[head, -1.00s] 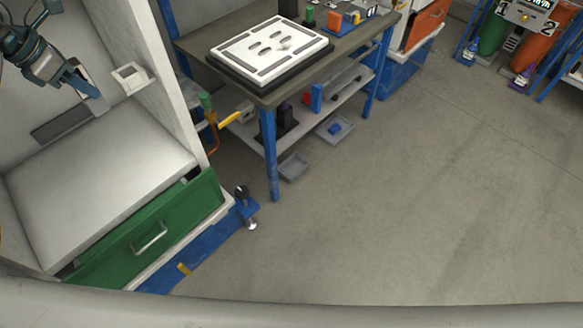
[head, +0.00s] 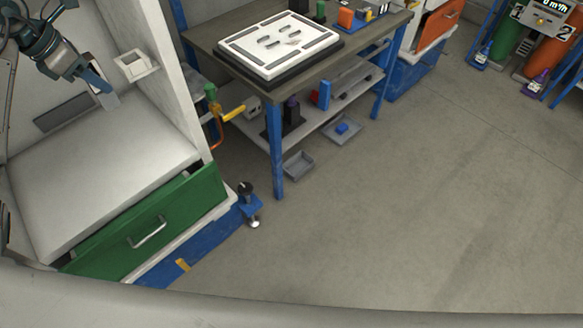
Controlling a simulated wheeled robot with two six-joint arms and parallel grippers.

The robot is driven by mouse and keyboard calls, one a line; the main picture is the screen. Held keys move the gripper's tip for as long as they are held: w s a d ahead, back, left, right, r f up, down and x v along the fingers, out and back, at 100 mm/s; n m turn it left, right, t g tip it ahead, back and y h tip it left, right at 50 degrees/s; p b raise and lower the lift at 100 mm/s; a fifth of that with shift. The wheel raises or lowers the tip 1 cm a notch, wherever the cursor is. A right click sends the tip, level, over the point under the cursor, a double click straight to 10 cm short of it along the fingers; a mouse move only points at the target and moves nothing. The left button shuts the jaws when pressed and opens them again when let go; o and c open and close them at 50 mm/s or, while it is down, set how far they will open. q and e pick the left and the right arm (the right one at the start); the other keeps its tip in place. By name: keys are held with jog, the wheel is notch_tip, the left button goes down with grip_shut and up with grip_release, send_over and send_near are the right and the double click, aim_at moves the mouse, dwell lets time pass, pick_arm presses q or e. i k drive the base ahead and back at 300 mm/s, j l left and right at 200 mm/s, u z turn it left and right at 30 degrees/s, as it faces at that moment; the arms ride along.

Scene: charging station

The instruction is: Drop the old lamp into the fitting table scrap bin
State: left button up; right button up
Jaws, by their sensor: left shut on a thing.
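My left gripper (head: 101,92) is at the upper left, pointing down and right in front of the white cabinet, above its sloped white top. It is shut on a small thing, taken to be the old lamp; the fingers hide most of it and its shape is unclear. The fitting table (head: 209,43) is the workbench with blue legs, to the right of the gripper. Two shallow grey trays lie low by it: one (head: 299,164) near its front leg and one (head: 343,130) with a blue piece in it. I cannot tell which is the scrap bin. My right gripper is not in view.
A white panel with slots (head: 279,45) lies on the table. A green drawer (head: 150,230) is in the cabinet below the gripper. A white square holder (head: 133,64) sticks out from the cabinet wall close to the gripper. The grey floor (head: 420,200) is open at right.

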aim_at(295, 169)
jog(key=i+l, duration=0.25)
jog(key=l, duration=0.2)
jog(key=i+l, duration=0.2)
jog(key=l, duration=0.2)
jog(key=i+l, duration=0.25)
jog(key=l, duration=0.2)
jog(key=i+l, duration=0.25)
jog(key=l, duration=0.2)
jog(key=i+l+u, duration=0.1)
jog(key=i+l, duration=0.15)
jog(key=l, duration=0.15)
jog(key=i+l, duration=0.2)
jog(key=l, duration=0.25)
jog(key=i+l, duration=0.25)
jog(key=l, duration=0.2)
jog(key=i+l, duration=0.2)
jog(key=l, duration=0.25)
jog(key=l+u, duration=0.1)
jog(key=u, duration=0.25)
jog(key=i+l+u, duration=0.1)
jog(key=u, duration=0.3)
jog(key=l+u, duration=0.15)
jog(key=u, duration=0.2)
